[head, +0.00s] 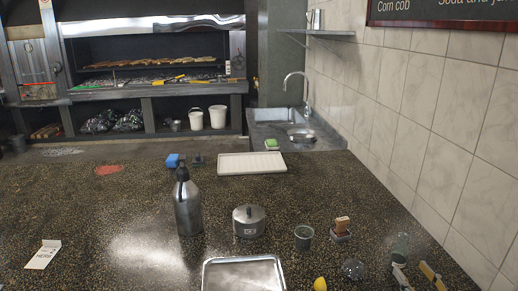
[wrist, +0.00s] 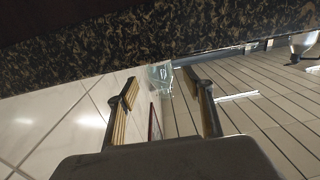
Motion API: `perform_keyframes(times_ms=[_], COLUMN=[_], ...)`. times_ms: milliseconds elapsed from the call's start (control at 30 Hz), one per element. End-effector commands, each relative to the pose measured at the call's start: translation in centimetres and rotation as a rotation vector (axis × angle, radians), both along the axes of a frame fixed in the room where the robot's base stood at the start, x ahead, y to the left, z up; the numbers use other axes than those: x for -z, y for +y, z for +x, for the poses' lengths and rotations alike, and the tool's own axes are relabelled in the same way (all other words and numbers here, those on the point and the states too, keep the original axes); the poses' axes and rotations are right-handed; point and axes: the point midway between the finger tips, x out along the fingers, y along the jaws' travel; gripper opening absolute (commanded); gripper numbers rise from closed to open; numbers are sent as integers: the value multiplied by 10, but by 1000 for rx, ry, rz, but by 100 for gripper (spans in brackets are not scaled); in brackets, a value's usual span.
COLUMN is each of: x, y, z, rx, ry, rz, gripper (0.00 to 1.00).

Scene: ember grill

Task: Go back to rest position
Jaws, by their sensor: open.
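My gripper (head: 412,270) is at the lower right of the head view, low in the picture by the near right part of the counter (head: 120,225). In the wrist view my gripper (wrist: 163,82) shows its two fingers spread wide apart, and nothing is held. A greenish clear glass object (wrist: 158,76) shows beyond the gap between the fingertips; I cannot tell its distance. A greenish glass (head: 400,247) stands just beyond the gripper in the head view.
A steel tray (head: 243,275), lidded pot (head: 249,221), pump bottle (head: 187,203), small cup (head: 304,237) and wood-topped holder (head: 341,230) stand left of the gripper. A clear glass item (head: 353,268) is nearer. The tiled wall (head: 450,130) rises at the right.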

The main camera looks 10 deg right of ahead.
Motion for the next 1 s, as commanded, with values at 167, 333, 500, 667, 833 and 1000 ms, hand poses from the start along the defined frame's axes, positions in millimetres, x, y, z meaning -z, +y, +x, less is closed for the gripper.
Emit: perform_keyframes(times_ms=[167, 333, 500, 667, 833, 1000], x=[-13, -32, -52, -70, -90, -110], y=[2, 3, 6, 10, 15, 23], z=[11, 25, 38, 47, 54, 57], rx=[-7, -6, 5, 27, 58, 99], ry=[29, 78, 129, 173, 217, 265], rz=[-29, -71, -114, -150, -184, -217], gripper=[51, 51, 51, 51, 51, 51])
